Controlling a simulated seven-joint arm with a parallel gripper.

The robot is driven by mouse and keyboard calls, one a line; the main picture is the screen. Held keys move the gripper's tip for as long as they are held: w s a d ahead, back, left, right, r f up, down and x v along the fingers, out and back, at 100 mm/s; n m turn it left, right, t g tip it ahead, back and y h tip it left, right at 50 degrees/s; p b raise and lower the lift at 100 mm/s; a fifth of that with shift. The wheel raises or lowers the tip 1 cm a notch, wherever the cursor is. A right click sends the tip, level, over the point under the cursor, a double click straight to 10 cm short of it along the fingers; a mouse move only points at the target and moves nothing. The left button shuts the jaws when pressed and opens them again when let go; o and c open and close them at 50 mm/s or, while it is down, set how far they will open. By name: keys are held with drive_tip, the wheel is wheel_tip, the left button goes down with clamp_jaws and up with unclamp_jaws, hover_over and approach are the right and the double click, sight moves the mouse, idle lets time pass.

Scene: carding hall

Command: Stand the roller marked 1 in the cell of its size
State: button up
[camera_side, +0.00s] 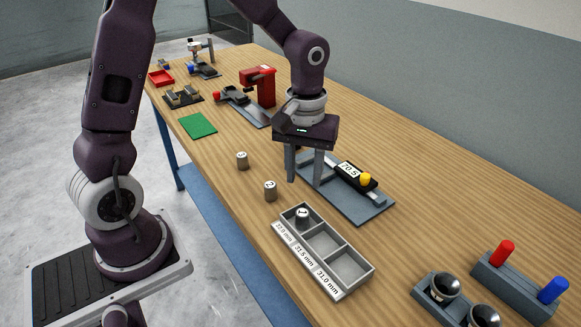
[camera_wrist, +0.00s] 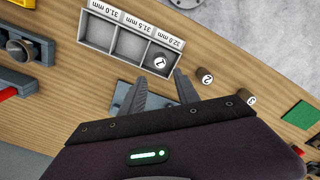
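The roller marked 1 (camera_side: 302,216) stands upright in the end cell of the grey three-cell tray (camera_side: 347,293), the cell labelled 32.0 mm. It also shows in the wrist view (camera_wrist: 160,62), its top number facing the camera. The middle cell, labelled 31.5 mm, and the far-end cell, labelled 31.0 mm, are empty. My gripper (camera_side: 304,183) is open and empty, above the table just behind the tray, apart from the roller. In the wrist view its two fingers (camera_wrist: 160,80) spread on the near side of the roller's cell.
Rollers 2 (camera_wrist: 206,75) and 3 (camera_wrist: 250,100) stand on the table left of the tray in the side view. A green mat (camera_side: 197,125) lies farther back; a block with red and blue pegs (camera_side: 515,288) stands front right.

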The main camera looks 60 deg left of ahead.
drive_tip(key=s+r+m+t, duration=0.2)
drive_tip(key=s+r, duration=0.4)
drive_tip(key=s, duration=0.3)
drive_tip(key=s+d+r+m+t, duration=0.1)
drive_tip(key=s+r+m+t, duration=0.2)
drive_tip(key=s+r+m, duration=0.2)
drive_tip(key=s+r, duration=0.2)
drive_tip(key=s, duration=0.2)
drive_tip(key=shift+s+r+m+t, duration=0.2)
drive_tip(key=shift+r+m+t, duration=0.1)
